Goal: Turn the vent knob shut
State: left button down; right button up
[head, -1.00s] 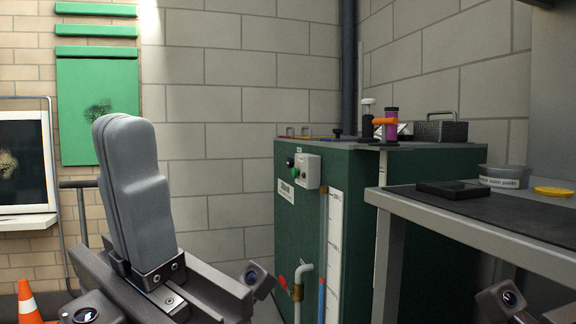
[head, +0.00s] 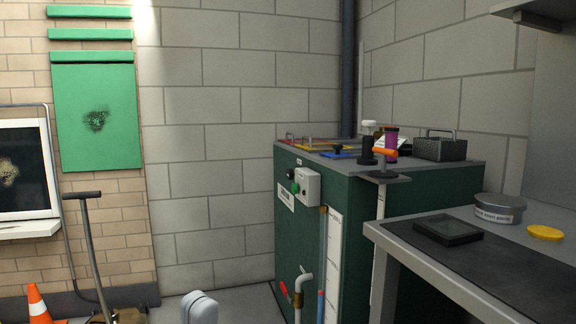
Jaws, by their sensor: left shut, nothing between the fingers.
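A dark green tank cabinet (head: 300,240) stands against the back wall, right of centre. No part is clearly marked as the vent knob. A small black knob (head: 339,149) sits on the cabinet's top. A grey control box (head: 308,187) with a green button is on the cabinet's side. My right gripper is out of view.
A workbench (head: 392,247) on the right holds a black tray (head: 448,230), a round grey tub (head: 499,208) and a yellow lid (head: 545,233). An orange cone (head: 38,305) stands at lower left.

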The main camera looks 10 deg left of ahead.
aim_at(289, 172)
jog(key=i+j, duration=0.2)
jog(key=j, duration=0.3)
jog(key=i+j+z, duration=0.1)
jog(key=j, duration=0.4)
jog(key=i+j, duration=0.3)
jog(key=j, duration=0.25)
jog(key=i+j, duration=0.2)
jog(key=j, duration=0.3)
jog(key=i+j+z, duration=0.1)
jog(key=j, duration=0.4)
jog(key=i+j, duration=0.25)
jog(key=j, duration=0.3)
jog(key=i+j+z, duration=0.1)
jog(key=j, duration=0.4)
jog(key=i+j, duration=0.2)
jog(key=j, duration=0.35)
